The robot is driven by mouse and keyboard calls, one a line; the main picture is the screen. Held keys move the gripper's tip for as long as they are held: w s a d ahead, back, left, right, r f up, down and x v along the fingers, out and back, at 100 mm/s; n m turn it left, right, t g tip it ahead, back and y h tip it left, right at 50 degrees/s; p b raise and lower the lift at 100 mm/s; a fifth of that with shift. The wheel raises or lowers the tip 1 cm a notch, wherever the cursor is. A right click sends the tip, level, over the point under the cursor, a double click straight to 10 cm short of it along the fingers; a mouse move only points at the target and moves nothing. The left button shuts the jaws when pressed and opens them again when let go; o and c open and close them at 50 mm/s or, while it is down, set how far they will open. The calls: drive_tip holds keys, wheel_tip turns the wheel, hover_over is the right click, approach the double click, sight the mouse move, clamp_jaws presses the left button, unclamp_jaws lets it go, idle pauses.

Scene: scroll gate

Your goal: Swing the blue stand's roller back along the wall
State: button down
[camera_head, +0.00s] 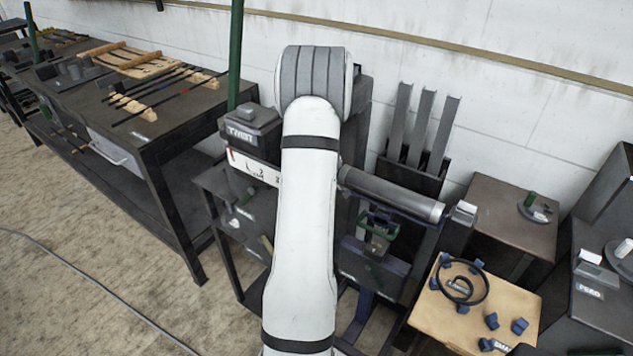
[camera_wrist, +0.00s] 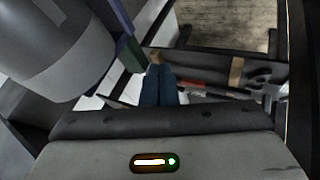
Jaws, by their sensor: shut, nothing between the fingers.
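The roller (camera_head: 395,194) is a dark grey cylinder with a lighter band near its right end. My gripper (camera_wrist: 160,68) has dark blue fingers, shut and empty, to the right of that cylinder. I cannot tell whether they touch anything.
A wooden board with a black coil and blue blocks (camera_head: 425,312) stands at the lower right. Grey upright channels (camera_head: 420,125) lean near the wall (camera_head: 420,55). A long dark bench (camera_head: 165,120) is at left, with a green post (camera_head: 235,55). The left floor is mostly clear.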

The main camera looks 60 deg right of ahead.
drive_tip(key=shift+s+d, duration=0.15)
drive_tip(key=shift+s, duration=0.05)
drive_tip(key=shift+s+f, duration=0.1)
drive_tip(key=s+a+r+p, duration=0.1)
drive_tip(key=s+a+r, duration=0.2)
drive_tip(key=a+r, duration=0.5)
drive_tip(key=shift+s+a, duration=0.2)
drive_tip(key=shift+a, duration=0.25)
idle(0.4)
